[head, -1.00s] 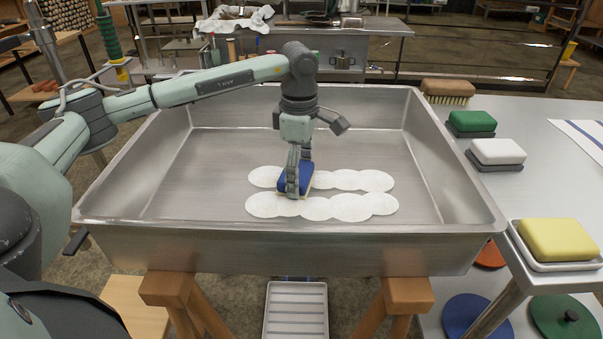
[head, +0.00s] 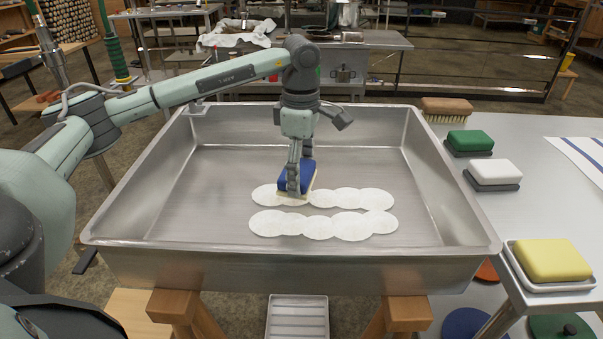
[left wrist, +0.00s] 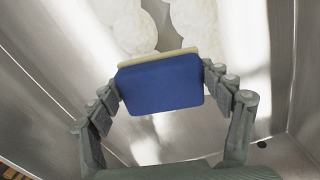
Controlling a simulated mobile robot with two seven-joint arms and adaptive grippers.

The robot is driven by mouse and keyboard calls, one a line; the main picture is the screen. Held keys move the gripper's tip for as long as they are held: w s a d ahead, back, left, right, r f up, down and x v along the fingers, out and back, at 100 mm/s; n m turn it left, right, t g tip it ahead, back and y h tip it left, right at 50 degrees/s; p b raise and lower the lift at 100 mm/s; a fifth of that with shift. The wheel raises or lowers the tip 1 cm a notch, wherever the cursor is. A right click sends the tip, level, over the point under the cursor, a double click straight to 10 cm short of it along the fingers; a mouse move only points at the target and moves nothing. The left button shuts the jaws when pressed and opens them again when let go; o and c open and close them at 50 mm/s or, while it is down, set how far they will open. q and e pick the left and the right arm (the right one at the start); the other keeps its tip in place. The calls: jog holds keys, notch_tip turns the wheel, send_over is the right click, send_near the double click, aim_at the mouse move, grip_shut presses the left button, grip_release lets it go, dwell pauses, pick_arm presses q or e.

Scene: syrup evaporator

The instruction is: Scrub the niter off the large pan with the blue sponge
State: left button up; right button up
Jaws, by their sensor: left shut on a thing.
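The large pan (head: 185,195) is a wide, shallow metal tray in the middle of the head view. Two rows of overlapping white niter discs lie on its floor, a far row (head: 345,199) and a near row (head: 335,225). My left gripper (head: 298,178) points down into the pan, shut on the blue sponge (head: 309,174), which has a cream underside. The sponge covers part of the far row, left of its middle; I cannot tell whether it touches. The left wrist view shows the sponge (left wrist: 160,88) between both fingers, with white niter (left wrist: 125,25) beyond it. My right gripper is not in view.
On the table at right are a brush (head: 447,110), a green sponge (head: 470,141), a white sponge (head: 494,172) and a yellow sponge (head: 553,259) in a tray. The pan has raised walls all round and rests on wooden supports (head: 172,306). Its right floor is clear.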

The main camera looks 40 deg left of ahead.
pick_arm(q)
jog(key=shift+r, duration=1.35)
